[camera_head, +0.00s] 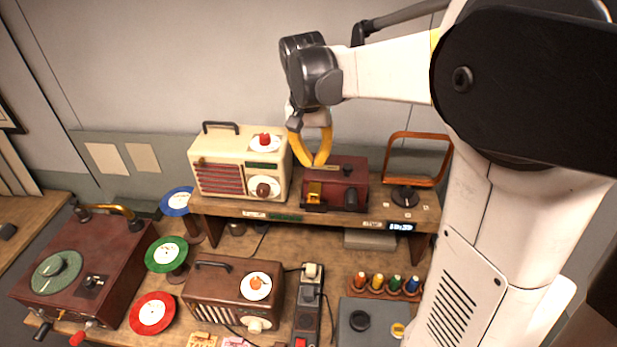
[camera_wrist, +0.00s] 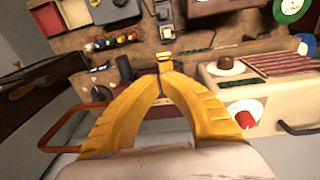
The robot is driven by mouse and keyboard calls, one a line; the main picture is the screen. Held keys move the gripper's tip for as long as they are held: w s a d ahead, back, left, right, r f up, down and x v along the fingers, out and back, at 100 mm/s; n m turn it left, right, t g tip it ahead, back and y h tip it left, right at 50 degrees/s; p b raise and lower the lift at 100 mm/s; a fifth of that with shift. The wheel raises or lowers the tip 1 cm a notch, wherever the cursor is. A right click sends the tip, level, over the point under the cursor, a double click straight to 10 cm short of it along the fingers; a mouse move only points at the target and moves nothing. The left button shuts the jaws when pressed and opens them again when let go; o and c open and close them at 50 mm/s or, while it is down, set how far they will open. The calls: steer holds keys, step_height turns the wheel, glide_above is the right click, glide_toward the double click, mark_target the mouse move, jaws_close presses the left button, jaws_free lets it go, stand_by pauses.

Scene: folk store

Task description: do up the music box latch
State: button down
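The dark red music box (camera_head: 343,187) sits on the raised wooden shelf, in the middle of the head view. Its brass latch (camera_head: 314,190) is on the left of its front, and a black round knob (camera_head: 351,198) is on the right. My gripper (camera_head: 318,164) points down over the left part of the box, its yellow fingertips together just above the latch. In the wrist view, my fingers (camera_wrist: 165,70) meet at the tips, with the brass latch (camera_wrist: 163,57) just beyond them. I see nothing held. The fingers hide much of the box there, and I cannot tell if they touch it.
A cream radio (camera_head: 240,165) stands close left of the music box. A brown-framed stand (camera_head: 418,160) is close on the right. Below are a brown radio (camera_head: 232,292), coloured spools (camera_head: 387,282) and a record player (camera_head: 85,265).

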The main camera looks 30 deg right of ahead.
glide_toward(316, 201)
steer(key=f, duration=0.2)
steer(key=d+f, duration=0.1)
steer(key=f, duration=0.2)
steer(key=shift+w+p, duration=0.25)
steer(key=shift+p, duration=0.1)
steer(key=shift+s+a+f+t+h+b, duration=0.1)
steer(key=shift+s+f+t+h+b, duration=0.15)
steer(key=shift+f+t+h+b, duration=0.45)
steer(key=t+b, duration=0.1)
steer(key=b, duration=0.1)
steer(key=f+t+h+b, duration=0.1)
steer(key=b, duration=0.1)
steer(key=shift+s+a+f, duration=0.2)
steer(key=shift+s+a, duration=0.05)
steer(key=shift+w+d+f+t+h+b, duration=0.2)
steer(key=shift+f+t+h+b, duration=0.55)
steer(key=shift+b, duration=1.15)
steer(key=shift+w+d+f+t+h+b, duration=0.15)
steer(key=shift+f+t+h+b, duration=0.6)
steer(key=shift+b, duration=1.15)
steer(key=shift+w+d+f+t+h+b, duration=0.15)
steer(key=shift+f+t+h+b, duration=0.25)
steer(key=shift+f+t+b, duration=1.05)
steer(key=shift+w+r+g+b, duration=0.1)
steer(key=shift+r+g+b, duration=0.25)
steer(key=shift+r+b, duration=0.2)
